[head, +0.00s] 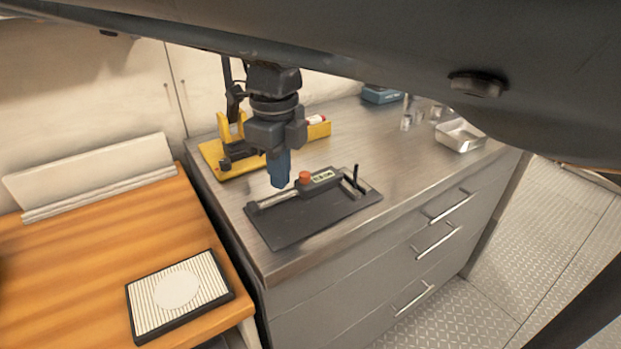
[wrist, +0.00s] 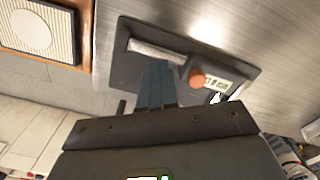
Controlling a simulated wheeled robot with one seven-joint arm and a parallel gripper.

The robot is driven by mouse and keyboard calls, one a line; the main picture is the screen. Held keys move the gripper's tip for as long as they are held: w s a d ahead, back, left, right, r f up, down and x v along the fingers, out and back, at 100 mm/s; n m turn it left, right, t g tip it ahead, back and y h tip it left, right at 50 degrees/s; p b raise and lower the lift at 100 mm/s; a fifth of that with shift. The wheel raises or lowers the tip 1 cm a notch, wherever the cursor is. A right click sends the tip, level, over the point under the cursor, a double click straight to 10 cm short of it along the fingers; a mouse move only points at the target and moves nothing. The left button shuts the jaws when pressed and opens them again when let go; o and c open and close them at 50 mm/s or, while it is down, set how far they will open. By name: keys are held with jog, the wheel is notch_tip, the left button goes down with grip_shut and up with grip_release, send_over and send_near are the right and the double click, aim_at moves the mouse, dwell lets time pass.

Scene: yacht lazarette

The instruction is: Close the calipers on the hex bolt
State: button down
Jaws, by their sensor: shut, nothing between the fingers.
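The calipers (head: 320,180) lie on a dark mat (head: 295,226) on the metal counter. They have a pale beam, a dark body with a small display, and an orange knob (head: 304,177). Dark upright jaws (head: 356,179) stand at their right end. I cannot make out the hex bolt clearly in either view. My gripper (head: 280,184) points down above the calipers, just left of the orange knob, with its blue fingers together and empty. In the wrist view the fingertips (wrist: 159,64) hide part of the beam (wrist: 150,47), and the knob (wrist: 196,78) is right beside them.
A yellow stand (head: 222,160) is behind my gripper. A metal tray (head: 460,136) and small clear containers (head: 408,116) are at the back right. A wooden table (head: 90,240) with a ribbed pad (head: 205,289) is at left. The counter right of the mat is mostly clear.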

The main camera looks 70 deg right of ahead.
jog(key=shift+w+a+r+p, duration=0.1)
jog(key=shift+r+p, duration=0.75)
jog(key=shift+r, duration=2)
